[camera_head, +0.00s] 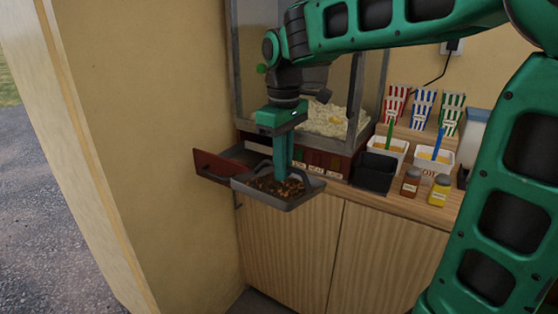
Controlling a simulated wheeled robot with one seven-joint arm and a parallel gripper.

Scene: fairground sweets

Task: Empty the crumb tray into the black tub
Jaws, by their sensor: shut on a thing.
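My gripper (283,170) is shut on the crumb tray (304,198) and points straight down. The fingertips are partly hidden by the tray. The tray is grey and shallow, looks about level, and holds dark brown crumbs. It is held in front of the popcorn machine's base, over the counter's front edge. The black tub (374,173) stands on the counter to the right of the tray, apart from it. Its inside looks dark and empty.
A red-fronted drawer (217,168) stands open left of the tray, below the popcorn machine (333,115). A brown jar (411,182), a yellow jar (438,191) and white bins with coloured-handled scoops stand right of the tub. Striped popcorn boxes (423,108) stand behind. A wall borders the left.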

